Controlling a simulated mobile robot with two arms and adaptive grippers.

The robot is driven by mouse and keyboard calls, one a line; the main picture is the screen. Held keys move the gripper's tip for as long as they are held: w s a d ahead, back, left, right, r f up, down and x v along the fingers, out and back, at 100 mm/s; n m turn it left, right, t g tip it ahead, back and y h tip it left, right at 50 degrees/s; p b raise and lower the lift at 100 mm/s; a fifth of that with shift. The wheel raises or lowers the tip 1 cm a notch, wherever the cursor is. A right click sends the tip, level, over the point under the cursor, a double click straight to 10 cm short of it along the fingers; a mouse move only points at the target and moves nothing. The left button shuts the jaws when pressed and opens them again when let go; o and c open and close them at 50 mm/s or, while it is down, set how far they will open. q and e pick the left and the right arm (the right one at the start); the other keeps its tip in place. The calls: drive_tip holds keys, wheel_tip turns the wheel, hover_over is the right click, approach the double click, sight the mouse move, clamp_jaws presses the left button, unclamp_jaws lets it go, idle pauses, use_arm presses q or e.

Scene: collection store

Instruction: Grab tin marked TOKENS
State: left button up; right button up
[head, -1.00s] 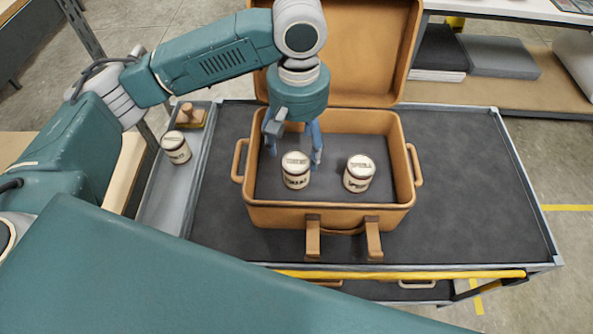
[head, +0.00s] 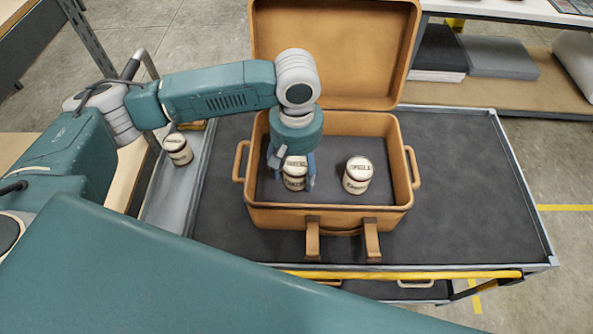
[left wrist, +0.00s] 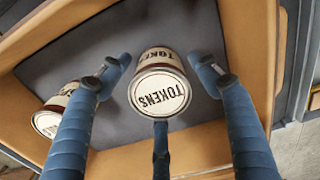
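The tin marked TOKENS (left wrist: 160,93) is cream with a dark band and stands in the open tan case (head: 270,217). In the head view the tin (head: 295,183) is partly hidden by my left gripper (head: 293,182). In the left wrist view the blue fingers of my left gripper (left wrist: 160,85) are open around the tin, with gaps on both sides. A second tin (head: 358,175) stands to its right in the case; in the wrist view a tin (left wrist: 52,120) is at the left, partly behind a finger. My right gripper is not in view.
A third tin (head: 178,150) stands on the grey side tray (head: 168,203) left of the case. The case's raised lid (head: 335,60) is behind. The dark cart top (head: 460,190) is clear to the right.

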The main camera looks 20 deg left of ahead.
use_arm(q)
drive_tip(key=c, duration=1.1)
drive_tip(key=shift+w+r, duration=0.1)
drive_tip(key=shift+c, duration=0.2)
